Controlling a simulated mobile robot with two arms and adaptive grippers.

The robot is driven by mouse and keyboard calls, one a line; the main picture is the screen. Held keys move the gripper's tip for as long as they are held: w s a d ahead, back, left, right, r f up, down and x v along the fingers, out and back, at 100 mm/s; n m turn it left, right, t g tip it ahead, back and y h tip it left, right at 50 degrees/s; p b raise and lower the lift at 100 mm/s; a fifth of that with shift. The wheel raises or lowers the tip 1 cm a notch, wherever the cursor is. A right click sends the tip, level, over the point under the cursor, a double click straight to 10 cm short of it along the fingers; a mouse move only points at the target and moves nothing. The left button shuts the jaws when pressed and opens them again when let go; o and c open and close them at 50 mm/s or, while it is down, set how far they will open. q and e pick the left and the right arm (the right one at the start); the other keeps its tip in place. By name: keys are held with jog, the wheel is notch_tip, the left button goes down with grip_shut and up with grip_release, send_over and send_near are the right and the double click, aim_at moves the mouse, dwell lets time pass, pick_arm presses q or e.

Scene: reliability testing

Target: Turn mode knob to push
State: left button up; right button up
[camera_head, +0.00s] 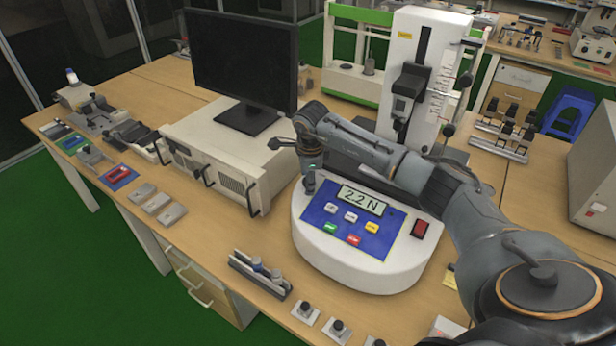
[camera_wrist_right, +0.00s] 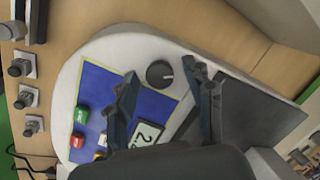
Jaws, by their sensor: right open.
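The mode knob (camera_wrist_right: 160,73) is a round black knob with a light mark on its face, at the edge of the blue panel in the right wrist view. The white force tester (camera_head: 350,268) stands on the bench with its display (camera_head: 361,200) reading 2.2 N. My right gripper (camera_head: 309,182) points down over the panel's upper left corner and largely hides the knob in the head view. In the wrist view the open fingers (camera_wrist_right: 161,70) lie on either side of the knob; I cannot tell whether they touch it or how high they are. My left gripper is out of view.
A red rocker switch (camera_head: 420,229) and several coloured buttons are on the tester. A white instrument box (camera_head: 215,150) with a monitor (camera_head: 243,68) stands close on the left. A tall test stand (camera_head: 425,75) rises behind. Small knob switches (camera_head: 337,329) line the front edge.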

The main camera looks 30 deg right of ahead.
grip_shut()
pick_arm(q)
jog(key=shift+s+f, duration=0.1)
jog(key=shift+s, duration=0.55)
